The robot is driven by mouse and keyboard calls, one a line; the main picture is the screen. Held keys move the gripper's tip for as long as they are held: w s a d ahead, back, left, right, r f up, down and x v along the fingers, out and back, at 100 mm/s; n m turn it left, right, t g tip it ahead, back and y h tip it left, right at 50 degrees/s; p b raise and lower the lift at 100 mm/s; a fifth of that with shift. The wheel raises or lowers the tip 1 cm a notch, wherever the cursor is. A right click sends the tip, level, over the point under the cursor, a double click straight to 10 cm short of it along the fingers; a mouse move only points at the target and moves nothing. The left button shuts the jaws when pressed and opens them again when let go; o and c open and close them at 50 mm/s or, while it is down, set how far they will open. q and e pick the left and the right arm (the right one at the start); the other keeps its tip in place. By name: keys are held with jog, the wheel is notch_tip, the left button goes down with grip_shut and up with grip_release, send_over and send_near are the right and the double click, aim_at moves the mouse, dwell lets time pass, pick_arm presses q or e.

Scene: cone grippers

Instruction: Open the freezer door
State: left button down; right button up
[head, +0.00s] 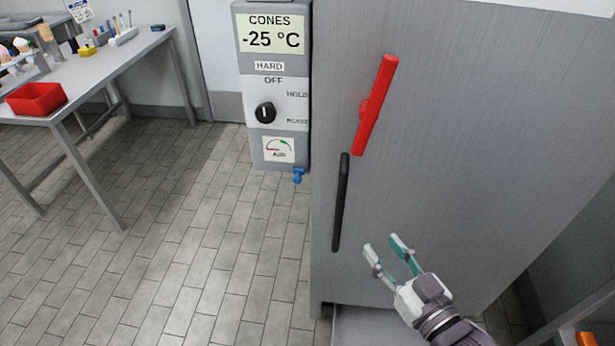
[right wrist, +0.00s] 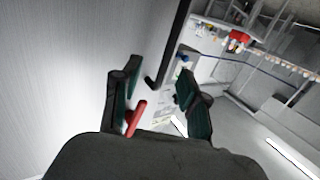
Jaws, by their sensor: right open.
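The grey freezer door (head: 450,130) fills the right of the head view and looks shut. A red lever (head: 375,105) is mounted slanted on its upper left part. A black vertical handle bar (head: 341,200) is below it, near the door's left edge. My right gripper (head: 383,243) is open and empty, to the right of the handle's lower end, and appears apart from it. In the right wrist view, the black bar (right wrist: 174,42) shows beyond and between the open fingers, and the red lever (right wrist: 136,117) shows by the left finger. My left gripper is out of view.
A control panel (head: 275,85) reading -25 °C, with a black knob (head: 265,112), stands left of the door. A table (head: 110,62) with a red tray (head: 36,98) is at far left. The tiled floor (head: 180,250) between is clear.

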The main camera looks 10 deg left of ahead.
aim_at(344, 197)
pick_arm(q)
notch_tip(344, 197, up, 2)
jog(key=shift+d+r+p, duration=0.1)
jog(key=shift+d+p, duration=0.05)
jog(key=shift+p, duration=1)
pick_arm(e)
jog(key=shift+y, duration=0.4)
jog(key=w+a+r, duration=0.1)
jog(key=w+a, duration=0.2)
jog(key=w+a+r, duration=0.1)
jog(key=w+a, duration=0.2)
jog(key=w, duration=0.1)
jog(key=w+a+r, duration=0.1)
jog(key=w+a, duration=0.1)
jog(key=w, duration=0.1)
jog(key=shift+w+a, duration=0.2)
jog(key=shift+a, duration=0.2)
grip_shut()
